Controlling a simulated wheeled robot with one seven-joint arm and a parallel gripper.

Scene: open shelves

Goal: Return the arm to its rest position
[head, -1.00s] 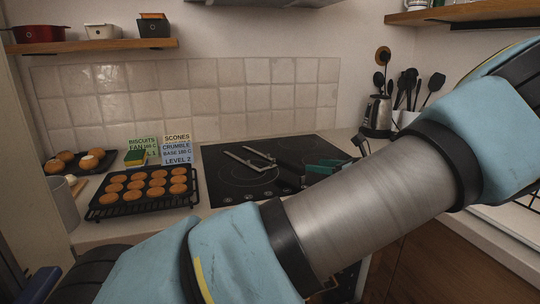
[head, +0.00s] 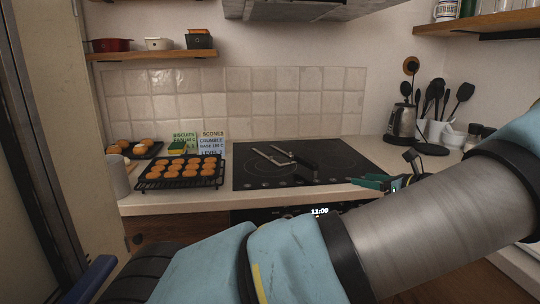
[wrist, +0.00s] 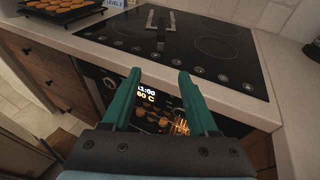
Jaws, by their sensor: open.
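My gripper (head: 378,182) has green fingers and is in front of the cooktop's right front edge in the head view. In the wrist view my gripper (wrist: 151,80) is open and empty, its fingers apart in front of the oven (wrist: 160,108). The oven display is lit, and several round items show behind its glass. My light-blue and metal arm crosses the lower part of the head view and hides part of the counter front.
A kettle (head: 402,121) and a utensil holder (head: 436,129) stand at the right. A wooden shelf (head: 150,56) hangs above.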

